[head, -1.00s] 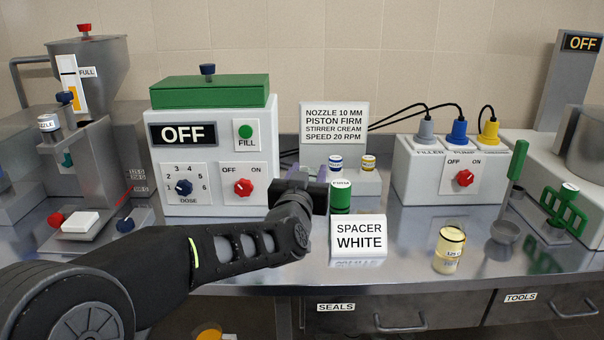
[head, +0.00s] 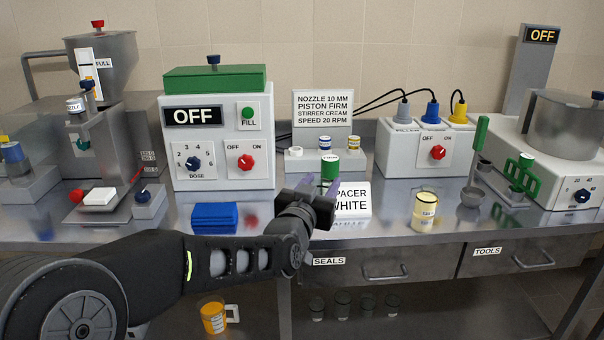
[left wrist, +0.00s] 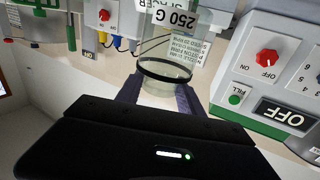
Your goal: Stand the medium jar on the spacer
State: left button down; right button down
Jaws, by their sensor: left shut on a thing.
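In the left wrist view, a clear glass jar (left wrist: 165,84) marked 250 G sits between the two dark fingers of my left gripper (left wrist: 158,96). The view is upside down and the jar looks empty. A white block (head: 100,196) lies on the platform under the filler nozzle at left. A blue flat stack (head: 214,215) lies left of the gripper. My right gripper is not in view.
A green-labelled cylinder (head: 330,168) stands behind my gripper. The dosing box (head: 218,140) reads OFF. An orange-filled jar (head: 213,316) is below bench level.

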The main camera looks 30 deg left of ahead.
pick_arm(q)
jog(key=d+f+m+h, duration=0.6)
jog(key=d+f+h, duration=0.3)
jog(key=d+f, duration=0.4)
jog(key=d, duration=0.4)
jog(key=shift+s+d+h, duration=0.3)
jog(key=shift+d, duration=0.05)
jog(key=shift+a, duration=0.1)
